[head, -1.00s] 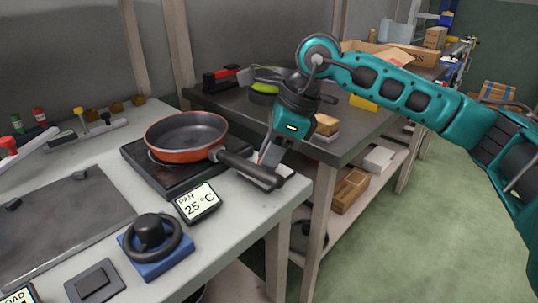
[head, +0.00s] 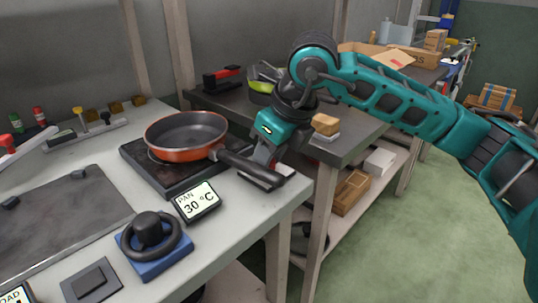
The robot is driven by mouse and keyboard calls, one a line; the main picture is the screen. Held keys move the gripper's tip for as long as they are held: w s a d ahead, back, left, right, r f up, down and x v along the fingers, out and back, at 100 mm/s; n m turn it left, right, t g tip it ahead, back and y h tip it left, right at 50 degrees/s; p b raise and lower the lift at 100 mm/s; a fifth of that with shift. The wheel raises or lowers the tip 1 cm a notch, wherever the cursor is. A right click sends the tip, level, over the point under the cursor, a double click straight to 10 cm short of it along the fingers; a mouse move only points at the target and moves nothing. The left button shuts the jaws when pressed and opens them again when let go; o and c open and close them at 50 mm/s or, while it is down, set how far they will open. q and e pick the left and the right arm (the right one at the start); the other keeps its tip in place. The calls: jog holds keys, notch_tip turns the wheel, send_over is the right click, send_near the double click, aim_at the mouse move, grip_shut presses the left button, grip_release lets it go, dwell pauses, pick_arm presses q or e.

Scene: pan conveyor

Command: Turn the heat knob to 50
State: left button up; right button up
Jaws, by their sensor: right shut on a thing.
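The heat knob (head: 148,230) is black, with a dark ring around it, on a blue base at the front of the grey counter. No gripper touches it. An orange pan (head: 182,137) with a dark inside sits on the black hot plate (head: 150,169). Its black handle (head: 238,163) points right toward the counter edge. My right gripper (head: 266,177) points down at the handle's outer end and is shut on it. The display (head: 197,202) beside the knob reads PAN 30 °C. My left gripper is not in view.
A flat dark plate (head: 62,215) lies at the left, and a square grey button (head: 92,281) stands in front of it. A dark workbench (head: 345,140) behind my right arm holds boxes and tools. Open floor (head: 410,220) lies at the right.

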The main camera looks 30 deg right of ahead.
dwell(0.4)
jog(key=o, duration=1)
jog(key=shift+o, duration=0.2)
